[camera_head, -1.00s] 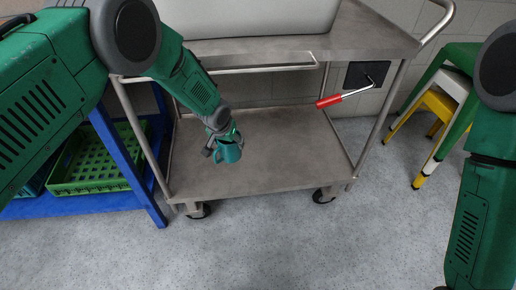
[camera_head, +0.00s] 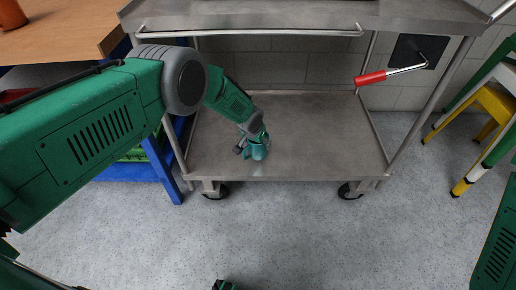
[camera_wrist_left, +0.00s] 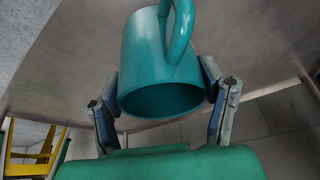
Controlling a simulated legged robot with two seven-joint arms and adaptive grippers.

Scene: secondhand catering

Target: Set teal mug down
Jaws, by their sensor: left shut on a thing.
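The teal mug (camera_head: 259,152) is at the lower shelf (camera_head: 315,135) of the steel trolley, near its front left part. My left gripper (camera_head: 248,146) is shut on the mug. In the left wrist view the mug (camera_wrist_left: 143,65) sits between the two fingers (camera_wrist_left: 160,88), one on each side of its body. Its open mouth faces the camera and its handle (camera_wrist_left: 181,32) is on the upper right. I cannot tell whether its base touches the shelf. My right gripper is not clearly visible; only part of my right arm shows at the right edge.
The lower shelf is otherwise bare. The trolley's upper shelf (camera_head: 250,15) and front rail (camera_head: 250,32) are above my left forearm. A red-handled crank (camera_head: 370,78) juts out at the right. A blue stand (camera_head: 158,165) is at left, and stools (camera_head: 490,105) at right.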

